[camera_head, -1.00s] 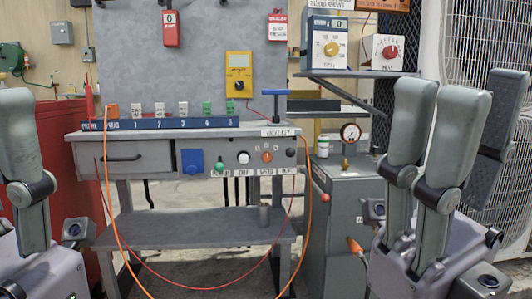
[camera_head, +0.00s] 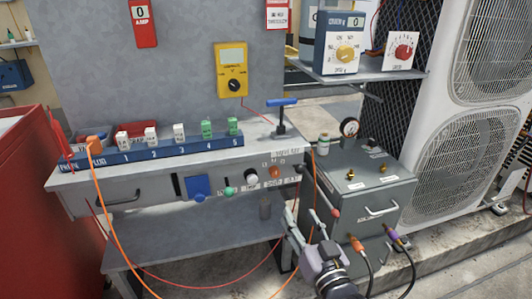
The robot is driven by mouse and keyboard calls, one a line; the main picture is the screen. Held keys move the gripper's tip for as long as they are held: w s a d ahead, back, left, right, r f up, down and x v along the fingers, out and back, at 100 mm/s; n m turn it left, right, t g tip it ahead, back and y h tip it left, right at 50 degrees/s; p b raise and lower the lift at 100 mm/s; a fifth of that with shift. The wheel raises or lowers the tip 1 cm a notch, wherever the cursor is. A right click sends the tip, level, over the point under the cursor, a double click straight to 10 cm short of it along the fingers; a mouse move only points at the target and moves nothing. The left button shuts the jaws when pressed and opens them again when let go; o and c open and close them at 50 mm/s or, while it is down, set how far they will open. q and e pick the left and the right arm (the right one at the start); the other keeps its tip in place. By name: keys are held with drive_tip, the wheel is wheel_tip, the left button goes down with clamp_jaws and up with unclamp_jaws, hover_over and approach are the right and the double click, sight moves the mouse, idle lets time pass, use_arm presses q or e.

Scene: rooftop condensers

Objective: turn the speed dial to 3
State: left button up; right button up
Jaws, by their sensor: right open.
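A white-faced box with a red dial (camera_head: 403,51) stands at the right of the upper shelf. The small label below this dial seems to read "speed", but its scale numbers and pointer setting are too small to read. To its left is a box with a yellow dial (camera_head: 345,53) and a small display; its label is unclear. My right gripper (camera_head: 303,213) is open and empty, low in front of the bench's right end. It is well below the shelf and apart from both dials. My left gripper is out of view.
The grey shelf (camera_head: 350,75) holds both boxes. A blue T-handle (camera_head: 282,103) rises from the bench. A grey cabinet (camera_head: 382,185) with a gauge stands below the shelf, and condenser units (camera_head: 485,60) stand at right. Orange and red cables hang before the bench.

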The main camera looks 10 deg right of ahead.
drive_tip(key=f, duration=0.1)
drive_tip(key=b, duration=0.2)
approach(276, 175)
drive_tip(key=shift+g, duration=0.3)
drive_tip(key=w, duration=0.3)
drive_tip(key=w+b, duration=0.1)
drive_tip(key=w, duration=0.3)
drive_tip(key=shift+a+r, duration=0.15)
drive_tip(key=shift+r, duration=0.05)
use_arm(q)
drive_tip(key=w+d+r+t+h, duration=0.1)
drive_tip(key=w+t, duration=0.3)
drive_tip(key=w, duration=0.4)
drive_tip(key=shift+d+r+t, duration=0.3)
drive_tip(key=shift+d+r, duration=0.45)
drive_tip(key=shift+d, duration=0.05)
use_arm(e)
drive_tip(key=shift+w, duration=0.35)
drive_tip(key=shift+c, duration=0.5)
clamp_jaws()
